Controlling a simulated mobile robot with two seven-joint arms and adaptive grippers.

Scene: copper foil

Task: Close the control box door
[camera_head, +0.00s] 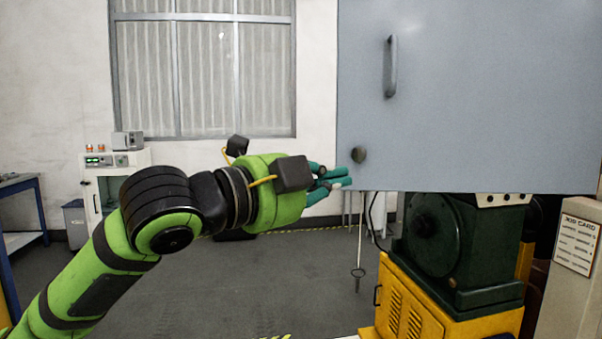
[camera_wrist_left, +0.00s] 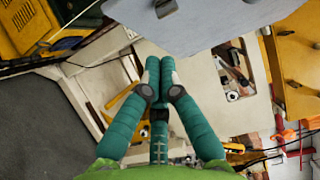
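The control box door (camera_head: 470,95) is a large flat grey panel filling the upper right of the head view. It has a vertical bar handle (camera_head: 390,66) and a dark round knob (camera_head: 359,155) near its lower left corner. My left gripper (camera_head: 338,178) has teal fingers and is just left of and below the knob, by the door's lower left edge; I cannot tell whether it touches. In the left wrist view its fingertips (camera_wrist_left: 160,68) are drawn together with nothing visible between them. The door's edge (camera_wrist_left: 215,18) and knob (camera_wrist_left: 165,8) show beyond them. My right gripper is not in view.
A dark green machine (camera_head: 465,250) on a yellow base (camera_head: 430,305) stands below the door. A job card post (camera_head: 575,255) is at the right. A white cabinet (camera_head: 115,180) and a blue-legged table (camera_head: 30,205) are at the left. The grey floor (camera_head: 290,285) between is mostly clear.

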